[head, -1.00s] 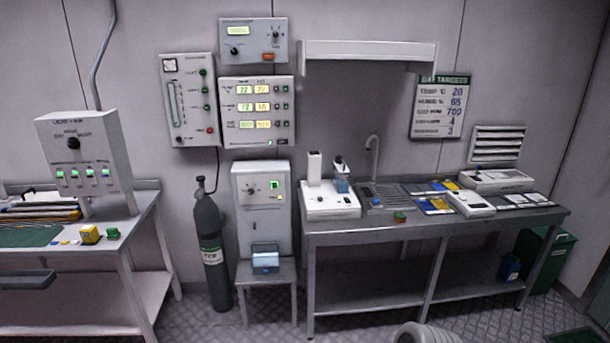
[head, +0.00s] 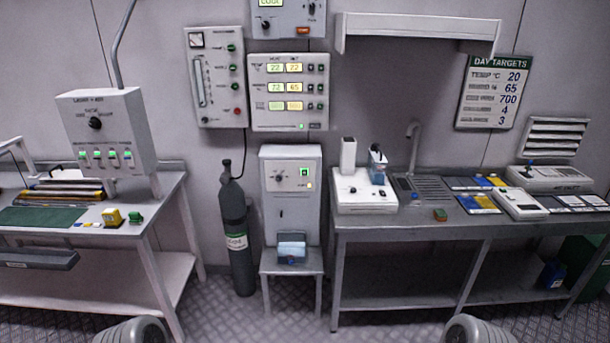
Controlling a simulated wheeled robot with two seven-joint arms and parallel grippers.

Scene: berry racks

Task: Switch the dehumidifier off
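A pale upright cabinet (head: 297,222), which looks like the dehumidifier, stands against the wall in the middle of the head view. Its upper front panel has a dark knob (head: 279,178) and a small switch lit green (head: 304,173). A blue-grey container (head: 291,249) sits low at its front. On the wall panel above (head: 289,93), the second row reads about 72 and 65. Neither of my grippers shows. Only rounded grey parts, likely of my arms, show at the bottom edge.
A dark gas cylinder (head: 236,235) stands just left of the cabinet. A grey workbench (head: 400,222) with a sink is on the right, and a white table (head: 60,240) is on the left. The cabinet's front looks unobstructed, with floor before it.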

